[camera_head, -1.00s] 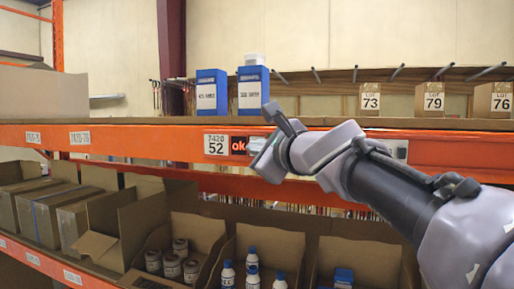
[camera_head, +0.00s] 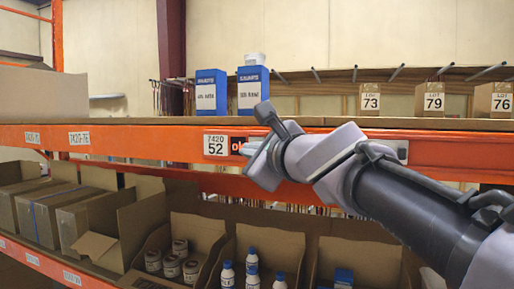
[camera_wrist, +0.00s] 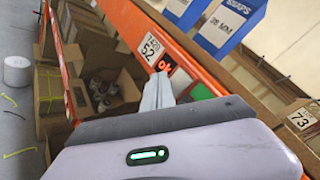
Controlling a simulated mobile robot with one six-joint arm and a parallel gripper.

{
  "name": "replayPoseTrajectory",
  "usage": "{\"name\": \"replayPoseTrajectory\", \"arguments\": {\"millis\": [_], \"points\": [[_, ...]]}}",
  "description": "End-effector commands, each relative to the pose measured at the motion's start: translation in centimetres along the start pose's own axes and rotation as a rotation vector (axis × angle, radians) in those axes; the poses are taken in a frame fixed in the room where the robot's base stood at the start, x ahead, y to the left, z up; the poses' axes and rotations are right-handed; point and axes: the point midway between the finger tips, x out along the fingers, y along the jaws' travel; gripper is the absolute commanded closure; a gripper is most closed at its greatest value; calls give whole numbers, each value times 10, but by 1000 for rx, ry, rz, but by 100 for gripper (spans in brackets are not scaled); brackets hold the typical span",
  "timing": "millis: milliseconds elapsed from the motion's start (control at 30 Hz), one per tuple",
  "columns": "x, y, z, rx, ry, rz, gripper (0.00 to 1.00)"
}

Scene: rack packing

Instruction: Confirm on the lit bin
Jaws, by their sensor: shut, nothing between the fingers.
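The shelf beam carries a white label reading 7420 52 (camera_head: 216,146). Beside it, a small display with red "ok" letters (camera_head: 237,146) is partly hidden by my gripper (camera_head: 256,165). In the wrist view the label (camera_wrist: 150,48) and the lit "ok" display (camera_wrist: 165,66) show just beyond my fingertips. My gripper (camera_wrist: 159,80) is shut and empty, its fingers pointing at the beam close to the display. A green patch (camera_wrist: 201,92) shows on the beam just right of the fingers. Whether the fingers touch the display or the beam, I cannot tell.
Two blue boxes (camera_head: 211,97) stand on the upper shelf. Cardboard boxes marked LOT 73 (camera_head: 370,101), 79 and 76 stand to the right. Below the beam are open cartons with cans (camera_head: 172,266) and blue-capped bottles (camera_head: 252,270). A white cylinder (camera_wrist: 17,71) stands on the floor.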

Motion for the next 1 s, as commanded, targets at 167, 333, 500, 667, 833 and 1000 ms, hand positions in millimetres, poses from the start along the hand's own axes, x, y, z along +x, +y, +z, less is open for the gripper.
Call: {"name": "replayPoseTrajectory", "arguments": {"millis": [167, 333, 500, 667, 833, 1000], "points": [[-13, 8, 11, -1, -1, 1, 100], [-22, 16, 16, -1, -1, 1, 100], [-23, 17, 16, 0, 0, 1, 100], [-23, 17, 16, 0, 0, 1, 100], [-23, 17, 16, 0, 0, 0, 100], [-24, 26, 9, -17, 4, 8, 100]]}}
